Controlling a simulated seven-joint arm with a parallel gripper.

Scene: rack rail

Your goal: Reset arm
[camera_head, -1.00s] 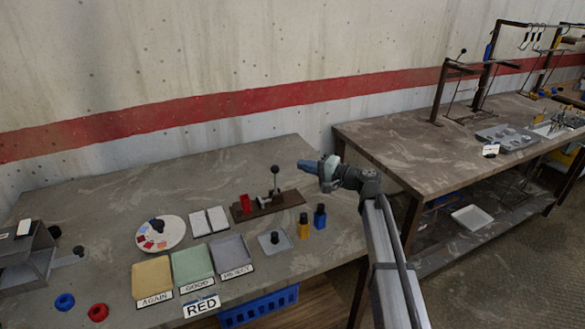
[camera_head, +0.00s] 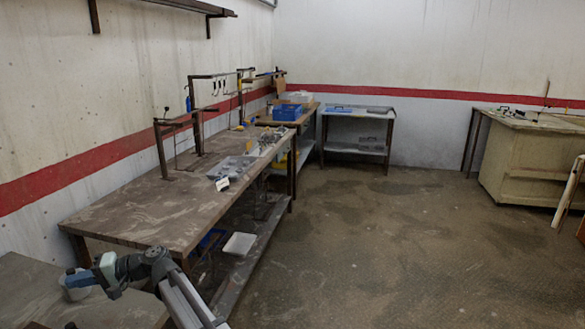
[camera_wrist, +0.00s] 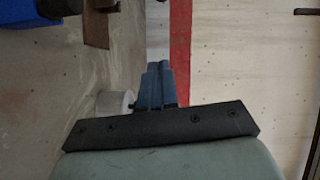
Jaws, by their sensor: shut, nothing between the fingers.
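My gripper (camera_head: 72,279) is at the lower left of the head view, above the right end of the near grey table (camera_head: 30,295). In the wrist view its blue fingers (camera_wrist: 158,78) are together, with nothing seen between them. The arm reaches in from the bottom of the head view.
A pale round thing (camera_wrist: 115,103) shows beside the fingers; I cannot tell what it is. A blue block (camera_wrist: 32,14) and a brown piece (camera_wrist: 97,22) are at the wrist view's top left. A long workbench (camera_head: 150,215) stands beyond the arm. The floor (camera_head: 360,250) at right is open.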

